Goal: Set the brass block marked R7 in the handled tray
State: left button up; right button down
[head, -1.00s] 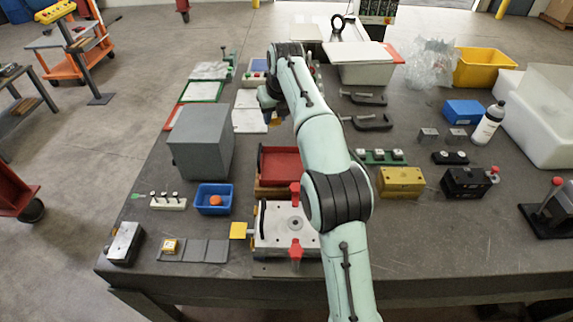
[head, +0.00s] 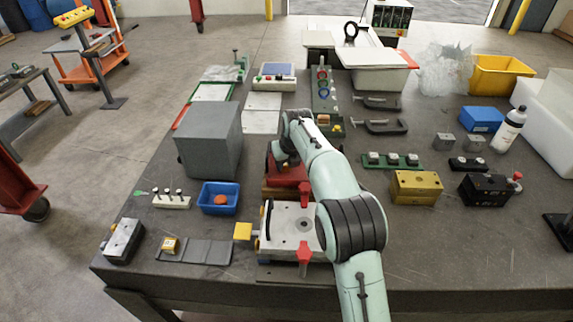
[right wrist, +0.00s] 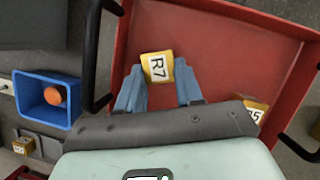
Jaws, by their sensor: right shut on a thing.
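The brass block marked R7 (right wrist: 157,67) is between the blue fingertips of my right gripper (right wrist: 160,80), which is shut on it. Its label faces up. The block and fingers are over the red tray with black handles (right wrist: 225,55) in the right wrist view; I cannot tell whether the block touches the tray floor. In the head view the red tray (head: 288,177) is partly covered by my right arm, and the block is hidden there. A second brass block (right wrist: 256,108), its label ending in 5, is in the tray's right part, partly hidden. My left gripper is not in view.
A blue bin with an orange item (head: 218,198) stands left of the tray. A large grey box (head: 208,140) stands behind that bin. A brass block (head: 170,245) sits on a grey strip. A metal mould base with red clamps (head: 285,225) is just in front of the tray.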

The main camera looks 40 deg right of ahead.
jog(key=shift+f, duration=0.1)
jog(key=c, duration=0.7)
grip_release()
jog(key=shift+c, duration=0.2)
jog(key=shift+r, duration=0.3)
jog(key=v, duration=1.1)
jog(key=shift+s+r+p, duration=0.25)
jog(key=shift+r+p, duration=0.05)
jog(key=shift+p, duration=0.15)
